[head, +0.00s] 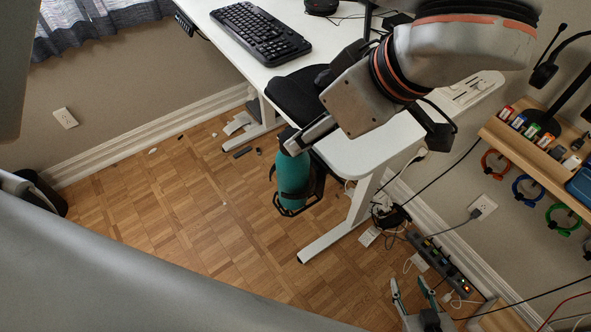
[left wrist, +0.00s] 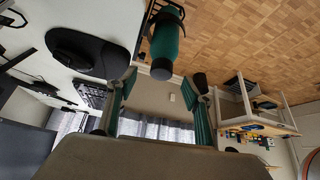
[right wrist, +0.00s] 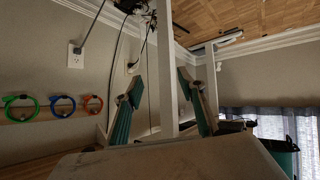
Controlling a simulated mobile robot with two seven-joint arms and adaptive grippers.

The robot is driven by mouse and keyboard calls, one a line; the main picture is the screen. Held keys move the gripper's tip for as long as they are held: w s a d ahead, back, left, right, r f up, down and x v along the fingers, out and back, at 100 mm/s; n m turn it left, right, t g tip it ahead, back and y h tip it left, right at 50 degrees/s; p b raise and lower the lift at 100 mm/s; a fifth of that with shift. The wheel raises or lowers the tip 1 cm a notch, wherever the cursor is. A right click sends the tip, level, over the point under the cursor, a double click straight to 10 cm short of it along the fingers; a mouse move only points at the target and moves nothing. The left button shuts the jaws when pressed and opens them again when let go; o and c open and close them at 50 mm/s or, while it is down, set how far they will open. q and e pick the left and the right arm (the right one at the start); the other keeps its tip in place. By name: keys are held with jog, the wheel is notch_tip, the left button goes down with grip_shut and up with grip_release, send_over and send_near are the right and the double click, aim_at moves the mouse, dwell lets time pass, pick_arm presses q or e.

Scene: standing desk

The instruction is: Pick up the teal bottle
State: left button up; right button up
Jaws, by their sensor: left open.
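The teal bottle (head: 293,178) hangs in a black holder (head: 300,207) beside the desk's near corner in the head view, its dark cap upward. In the left wrist view, which is upside down, the bottle (left wrist: 166,42) reaches down from the top with its dark end near the middle. My left gripper (left wrist: 165,78) is open; its fingers stand apart around the bottle's line of sight, and nothing is gripped. Its metal parts partly cover the bottle's top in the head view. My right gripper (head: 408,281) is open and empty at the lower right; the right wrist view shows its parted fingers (right wrist: 160,78).
The white desk (head: 350,155) carries a keyboard (head: 260,33) and a dark mat (head: 295,95). A desk leg (right wrist: 168,60) shows between my right fingers. A power strip (head: 440,262) and cables lie at the right. A wooden shelf (head: 545,160) is on the right wall. Left floor is mostly clear.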

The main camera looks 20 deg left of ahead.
pick_arm(q)
send_over(293, 173)
jog(key=w+a, duration=0.1)
jog(key=w, duration=0.2)
jog(key=shift+f+b, duration=0.4)
jog(key=shift+f, duration=2.75)
jog(key=shift+r, duration=0.1)
grip_shut()
